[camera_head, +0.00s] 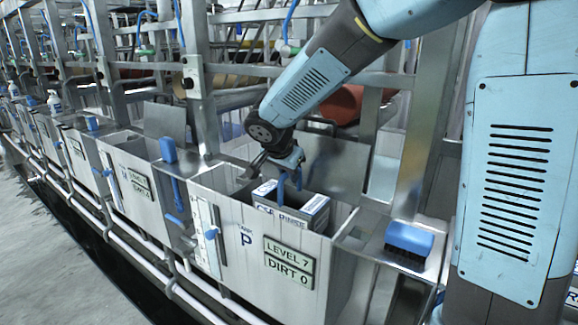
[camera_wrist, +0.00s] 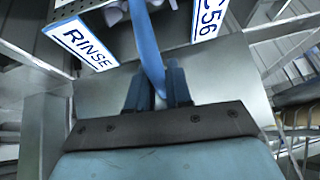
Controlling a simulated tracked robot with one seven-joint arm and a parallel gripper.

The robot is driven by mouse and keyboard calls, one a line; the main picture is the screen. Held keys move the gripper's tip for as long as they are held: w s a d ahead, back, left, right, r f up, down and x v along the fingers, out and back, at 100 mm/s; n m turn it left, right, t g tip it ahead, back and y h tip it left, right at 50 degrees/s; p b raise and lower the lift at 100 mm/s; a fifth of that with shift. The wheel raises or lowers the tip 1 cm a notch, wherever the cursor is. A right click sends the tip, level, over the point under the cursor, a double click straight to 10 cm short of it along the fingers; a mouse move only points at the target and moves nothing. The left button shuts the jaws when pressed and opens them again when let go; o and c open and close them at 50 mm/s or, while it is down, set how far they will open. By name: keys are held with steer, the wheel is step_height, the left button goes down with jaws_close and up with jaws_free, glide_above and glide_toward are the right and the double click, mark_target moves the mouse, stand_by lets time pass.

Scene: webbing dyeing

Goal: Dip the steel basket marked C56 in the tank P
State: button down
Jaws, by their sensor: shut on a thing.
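The steel basket (camera_head: 312,212) has a label that reads C56 and RINSE in the head view. It is partly inside the mouth of tank P (camera_head: 226,238), with its upper part above the rim. My gripper (camera_head: 284,176) is above the basket and shut on its blue handle. In the wrist view my gripper (camera_wrist: 158,92) has its fingers around the blue handle (camera_wrist: 146,45), and the basket's RINSE label (camera_wrist: 86,47) and C56 label (camera_wrist: 208,18) show beyond. The tank's front plates read LEVEL 7 and DIRT 0. The basket's lower part is hidden by the tank wall.
A blue brush (camera_head: 408,238) lies on the ledge right of tank P. Another tank (camera_head: 128,185) stands to the left, with a blue-handled tool (camera_head: 170,160) between them. A metal panel (camera_head: 338,165) stands behind tank P. Frame posts rise behind the tanks.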

steer(key=shift+f, duration=6.7)
steer(key=shift+r, duration=0.1)
steer(key=shift+r, duration=11.85)
steer(key=shift+s, duration=0.15)
